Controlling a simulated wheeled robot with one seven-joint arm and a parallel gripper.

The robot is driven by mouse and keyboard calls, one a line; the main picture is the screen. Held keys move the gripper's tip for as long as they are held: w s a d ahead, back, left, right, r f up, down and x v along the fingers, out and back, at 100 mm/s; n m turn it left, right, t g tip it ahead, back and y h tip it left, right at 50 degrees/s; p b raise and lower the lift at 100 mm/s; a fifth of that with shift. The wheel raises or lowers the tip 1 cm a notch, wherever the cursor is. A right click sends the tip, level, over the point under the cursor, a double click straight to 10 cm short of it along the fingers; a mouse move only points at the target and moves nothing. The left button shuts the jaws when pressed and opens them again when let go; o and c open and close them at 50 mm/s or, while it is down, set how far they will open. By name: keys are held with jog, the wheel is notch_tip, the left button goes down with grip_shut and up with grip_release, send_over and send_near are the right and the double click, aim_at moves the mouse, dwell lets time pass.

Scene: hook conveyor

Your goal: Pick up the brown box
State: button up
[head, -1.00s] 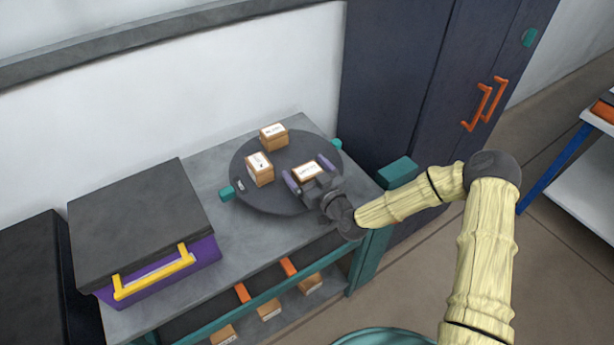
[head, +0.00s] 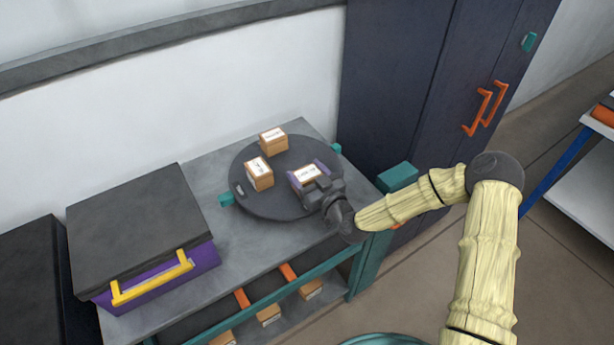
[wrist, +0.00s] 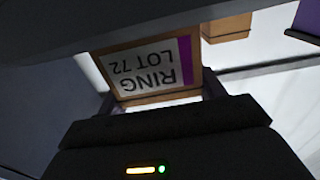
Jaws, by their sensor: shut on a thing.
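Three brown boxes with white labels are on the dark round turntable (head: 262,205). My gripper (head: 308,175) is at the turntable's right side, its purple fingers shut on the nearest brown box (head: 306,173). In the wrist view this held box (wrist: 150,69) shows a label reading "RING LOT 72" with a purple stripe. Its lower part is hidden, so I cannot tell whether it touches the turntable. A second brown box (head: 260,174) stands to its left, and a third brown box (head: 273,140) stands farther back.
A purple case (head: 205,257) with a dark lid and yellow handle sits left on the grey table (head: 240,262). Several boxes lie on the shelf below, one being a brown box (head: 268,315). A dark cabinet (head: 395,80) with orange handles stands behind right.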

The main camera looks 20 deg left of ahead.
aim_at(307, 173)
notch_tip(307, 173, up, 9)
jog(key=shift+r+b, duration=0.2)
jog(key=shift+b, duration=0.45)
